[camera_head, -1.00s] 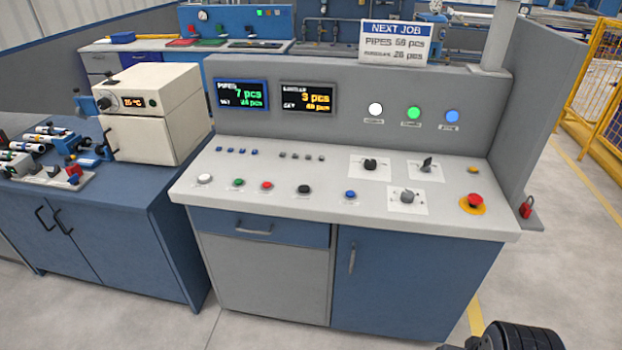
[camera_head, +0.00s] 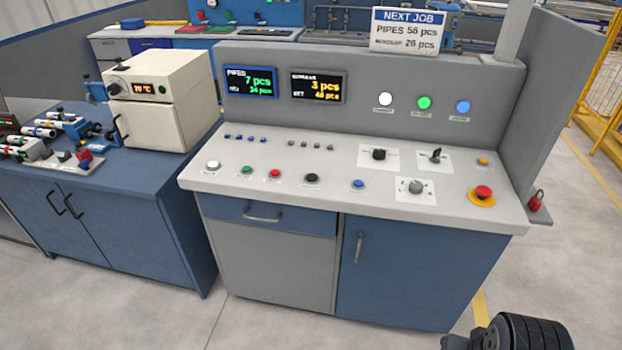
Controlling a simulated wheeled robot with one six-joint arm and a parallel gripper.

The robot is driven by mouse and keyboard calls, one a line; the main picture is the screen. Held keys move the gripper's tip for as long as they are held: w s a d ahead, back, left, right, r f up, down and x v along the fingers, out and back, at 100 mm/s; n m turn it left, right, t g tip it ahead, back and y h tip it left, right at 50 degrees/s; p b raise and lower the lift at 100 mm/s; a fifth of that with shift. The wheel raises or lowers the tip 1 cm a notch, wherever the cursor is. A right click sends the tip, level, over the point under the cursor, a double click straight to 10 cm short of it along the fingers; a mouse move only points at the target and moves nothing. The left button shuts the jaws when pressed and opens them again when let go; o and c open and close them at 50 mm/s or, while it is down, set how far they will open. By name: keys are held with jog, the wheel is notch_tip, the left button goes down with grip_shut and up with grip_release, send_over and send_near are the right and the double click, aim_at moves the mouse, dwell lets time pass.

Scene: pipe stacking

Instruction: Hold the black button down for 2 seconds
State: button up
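The black button (camera_head: 311,178) sits in the front row on the sloped light-grey panel (camera_head: 285,190), between a red button (camera_head: 274,174) on its left and a blue button (camera_head: 358,184) on its right. Nothing touches it. A dark, ribbed part of my own arm shows at the bottom right edge, in front of the console and well away from the button. My gripper's fingertips are not in the picture.
White (camera_head: 213,165) and green (camera_head: 247,169) buttons share the front row. Rotary knobs and a red emergency stop (camera_head: 483,192) lie to the right. A white oven (camera_head: 160,100) stands on the left bench. Open floor lies in front.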

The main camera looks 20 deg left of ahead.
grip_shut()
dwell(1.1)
